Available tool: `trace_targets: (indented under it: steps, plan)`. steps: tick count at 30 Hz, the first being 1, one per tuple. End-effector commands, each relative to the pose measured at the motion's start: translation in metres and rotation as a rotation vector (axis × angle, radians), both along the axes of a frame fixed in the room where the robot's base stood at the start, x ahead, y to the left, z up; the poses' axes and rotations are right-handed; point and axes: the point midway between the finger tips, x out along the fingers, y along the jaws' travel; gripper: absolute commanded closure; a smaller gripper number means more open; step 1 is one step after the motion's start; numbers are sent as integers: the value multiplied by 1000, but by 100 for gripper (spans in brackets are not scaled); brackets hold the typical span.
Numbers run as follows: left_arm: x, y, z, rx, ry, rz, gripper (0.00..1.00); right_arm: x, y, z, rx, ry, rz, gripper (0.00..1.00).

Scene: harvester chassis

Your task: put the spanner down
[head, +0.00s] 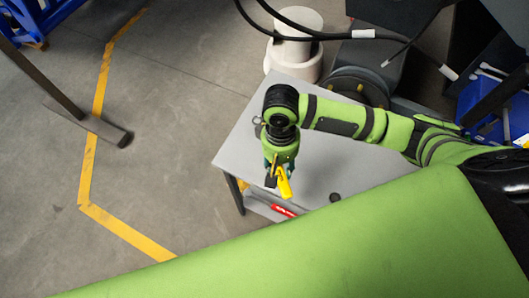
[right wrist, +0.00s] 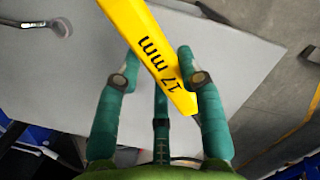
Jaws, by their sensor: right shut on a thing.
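The yellow spanner (right wrist: 150,50), marked "17 mm", is held by my right gripper (right wrist: 158,66). Its yellow length crosses between the green fingers at a slant and runs out of the top of the right wrist view. In the head view, the spanner (head: 285,184) shows below my right gripper (head: 275,178), over the front part of the grey table (head: 345,165). I cannot tell how high it is above the tabletop. My left gripper is not in view.
A small dark round thing (head: 335,197) lies on the table near its front edge. A white cylinder (head: 297,50) stands behind the table. A blue tray with tools (head: 490,100) is at right. Much of the tabletop is clear.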

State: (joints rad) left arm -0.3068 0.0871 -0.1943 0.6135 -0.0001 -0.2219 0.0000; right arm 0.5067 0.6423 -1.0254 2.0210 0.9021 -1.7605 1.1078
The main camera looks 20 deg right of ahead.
Motion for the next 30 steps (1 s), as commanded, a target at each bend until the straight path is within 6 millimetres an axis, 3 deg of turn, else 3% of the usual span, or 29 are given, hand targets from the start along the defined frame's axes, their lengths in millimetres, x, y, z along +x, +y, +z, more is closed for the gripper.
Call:
trace_targets:
  steps: [3,9,14,21,30]
  plan:
    - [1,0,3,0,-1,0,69,24,10,-13,0,-1,-3,100]
    - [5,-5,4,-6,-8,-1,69,47,20,-29,0,-1,-1,100]
    - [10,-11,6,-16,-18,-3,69,51,22,-38,-1,1,-1,100]
    - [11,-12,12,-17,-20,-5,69,51,22,-69,-2,0,-1,100]
    - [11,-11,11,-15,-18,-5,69,51,22,-73,0,-2,0,100]
